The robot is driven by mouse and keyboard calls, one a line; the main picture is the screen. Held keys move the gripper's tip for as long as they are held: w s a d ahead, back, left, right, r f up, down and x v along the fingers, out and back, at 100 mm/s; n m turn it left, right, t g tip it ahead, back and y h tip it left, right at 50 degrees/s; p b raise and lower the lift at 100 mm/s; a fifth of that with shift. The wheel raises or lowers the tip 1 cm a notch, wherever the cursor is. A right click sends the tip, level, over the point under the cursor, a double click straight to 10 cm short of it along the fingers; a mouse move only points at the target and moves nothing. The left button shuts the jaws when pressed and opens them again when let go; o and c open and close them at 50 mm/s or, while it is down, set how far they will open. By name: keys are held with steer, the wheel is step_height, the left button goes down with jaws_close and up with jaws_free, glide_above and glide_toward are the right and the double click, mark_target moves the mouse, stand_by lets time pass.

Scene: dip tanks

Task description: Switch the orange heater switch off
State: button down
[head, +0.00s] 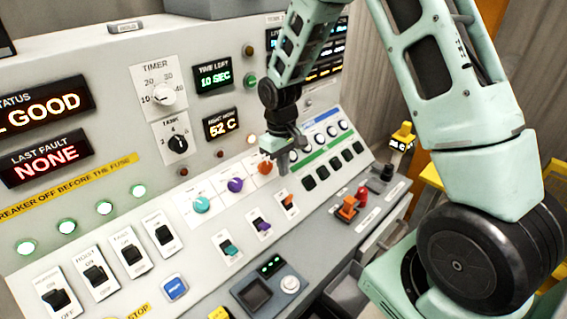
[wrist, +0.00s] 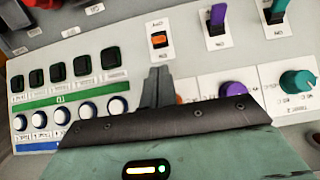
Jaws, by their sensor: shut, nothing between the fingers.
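The orange heater switch (head: 288,202) is a small lever on a white plate, at the right end of a row of three coloured switches on the sloping panel. In the wrist view the orange switch (wrist: 158,40) is just beyond my fingertips, with a gap of bare panel showing between. My gripper (head: 282,168) is shut and empty, pointing down at the panel just above the switch, beside the orange knob (head: 265,168). The gripper also shows in the wrist view (wrist: 159,72), where it hides most of the orange knob.
The purple switch (head: 262,225) and teal switch (head: 230,247) stand left of the orange one. Black square buttons (head: 325,173) lie close on its right. An orange block-shaped control (head: 347,208) and a red knob (head: 361,192) stand on the lower ledge.

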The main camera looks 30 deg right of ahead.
mark_target(289, 199)
steer(key=f, duration=0.3)
steer(key=f+p, duration=0.1)
steer(key=f, duration=0.2)
steer(key=shift+s+f, duration=0.2)
steer(key=shift+f, duration=0.2)
